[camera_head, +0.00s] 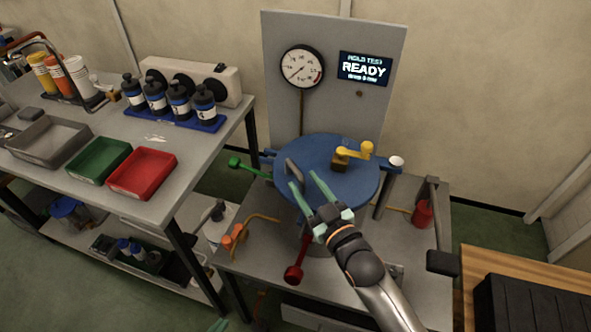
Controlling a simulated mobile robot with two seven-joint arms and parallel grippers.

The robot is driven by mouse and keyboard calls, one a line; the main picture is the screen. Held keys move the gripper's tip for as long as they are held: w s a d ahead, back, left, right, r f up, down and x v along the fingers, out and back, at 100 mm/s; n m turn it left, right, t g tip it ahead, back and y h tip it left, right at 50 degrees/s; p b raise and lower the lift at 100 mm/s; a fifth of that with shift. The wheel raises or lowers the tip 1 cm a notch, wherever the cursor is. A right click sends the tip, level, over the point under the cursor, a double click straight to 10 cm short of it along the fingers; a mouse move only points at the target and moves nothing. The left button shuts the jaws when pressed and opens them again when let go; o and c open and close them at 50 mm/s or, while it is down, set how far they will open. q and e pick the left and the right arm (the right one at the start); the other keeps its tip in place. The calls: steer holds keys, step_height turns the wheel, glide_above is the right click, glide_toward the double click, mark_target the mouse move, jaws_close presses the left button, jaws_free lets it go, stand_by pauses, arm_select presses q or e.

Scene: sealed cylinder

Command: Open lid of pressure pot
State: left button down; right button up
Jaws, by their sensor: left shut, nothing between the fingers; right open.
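The pressure pot's round blue lid (335,185) lies flat on the pot. It has a grey handle (293,171) on its left side and a yellow crank (354,150) on a brown block toward the right. A green-knobbed lever (236,163) sticks out left and a red-knobbed lever (294,272) points toward the front. My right gripper (304,181) is open over the lid's front left, its fingertips close beside the handle; contact cannot be told. It hides part of the lid and pot. Only a teal tip of my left gripper (219,325) shows at the bottom edge; it is shut and empty.
Behind the pot stands a grey panel (284,27) with a gauge (302,66) and a screen (364,69) reading READY. A left bench holds a red tray (142,172), a green tray (98,160) and bottles. A red cylinder (422,213) stands right of the pot.

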mark_target(300, 176)
steer(key=shift+x, duration=2.55)
steer(key=shift+c, duration=0.3)
jaws_close()
steer(key=shift+w+d, duration=0.1)
